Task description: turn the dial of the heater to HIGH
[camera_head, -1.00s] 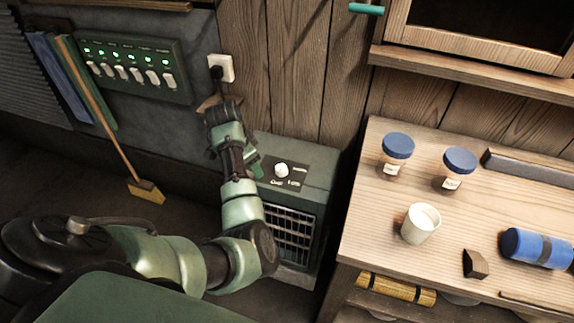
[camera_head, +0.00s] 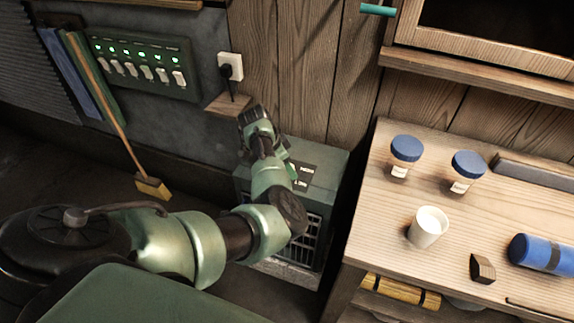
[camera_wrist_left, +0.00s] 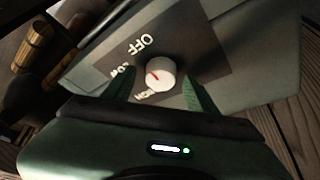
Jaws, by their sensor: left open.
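The heater (camera_head: 330,168) is a grey-green box on the floor, left of the workbench, with a dark label plate on top and a grille in front. Its dial (camera_wrist_left: 160,75) is a round white knob with a red mark. In the left wrist view the mark points left, toward the small lettering beside OFF; the exact setting is unclear. My left gripper (camera_wrist_left: 158,92) is open, with green fingers on either side of the dial's near part; I cannot tell whether they touch it. In the head view my arm hides the dial and most of the gripper. My right gripper is not in view.
A workbench (camera_head: 385,235) with two blue-lidded jars, a white cup (camera_head: 428,227) and a blue roll stands close right of the heater. A wall socket (camera_head: 231,66) with a plug and a small wooden ledge (camera_head: 228,104) are behind my arm. A broom leans at left.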

